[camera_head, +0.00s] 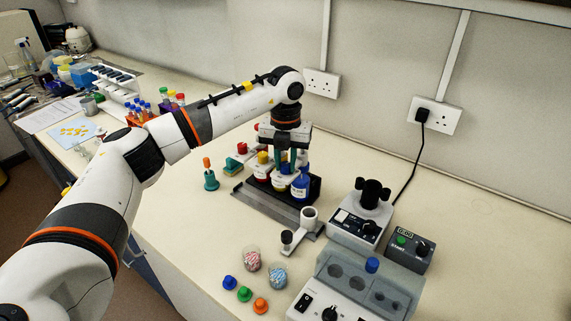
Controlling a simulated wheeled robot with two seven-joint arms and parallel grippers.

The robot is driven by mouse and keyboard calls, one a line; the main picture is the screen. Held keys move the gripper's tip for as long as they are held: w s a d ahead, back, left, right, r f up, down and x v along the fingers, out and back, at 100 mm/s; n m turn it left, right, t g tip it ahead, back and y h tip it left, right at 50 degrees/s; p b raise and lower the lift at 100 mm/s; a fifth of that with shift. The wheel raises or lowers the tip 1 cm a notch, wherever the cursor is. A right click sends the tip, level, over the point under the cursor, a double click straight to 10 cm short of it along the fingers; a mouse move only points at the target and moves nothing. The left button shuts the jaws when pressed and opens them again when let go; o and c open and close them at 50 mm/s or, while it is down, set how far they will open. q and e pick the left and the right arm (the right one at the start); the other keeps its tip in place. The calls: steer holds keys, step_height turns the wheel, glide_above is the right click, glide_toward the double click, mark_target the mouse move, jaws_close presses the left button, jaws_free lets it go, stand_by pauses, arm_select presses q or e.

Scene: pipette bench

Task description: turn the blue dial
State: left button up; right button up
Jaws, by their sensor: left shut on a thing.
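A yellow top (262,157) and a red top (242,148) show further left. My right gripper is not in view.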

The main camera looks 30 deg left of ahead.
mark_target(285, 164)
arm_select(q)
steer(key=shift+r+m+b, duration=0.1)
steer(key=shift+m+b, duration=0.4)
steer(key=shift+m, duration=1.6)
steer(key=o, duration=1)
step_height(285, 164, up, 12)
steer(key=b, duration=0.2)
